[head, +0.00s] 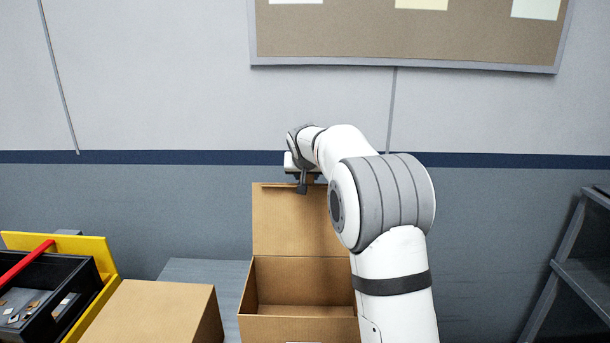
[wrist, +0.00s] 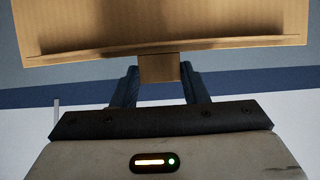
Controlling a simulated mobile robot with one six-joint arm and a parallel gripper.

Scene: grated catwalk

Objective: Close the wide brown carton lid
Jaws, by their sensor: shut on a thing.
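The wide brown carton (head: 300,300) stands open on a grey surface, its empty inside showing. Its lid (head: 285,225) stands upright at the back of the carton. My gripper (head: 303,185) is at the lid's top edge. In the wrist view the lid (wrist: 160,22) fills the top, and my gripper (wrist: 159,75) is shut on a small brown tab (wrist: 159,68) at the lid's edge. My arm hides the right side of the carton and lid.
A closed brown box (head: 155,312) stands left of the carton. A black tool box (head: 45,290) with a yellow lid and red handle is at far left. A grey shelf frame (head: 580,260) is at right. A board (head: 400,35) hangs on the wall behind.

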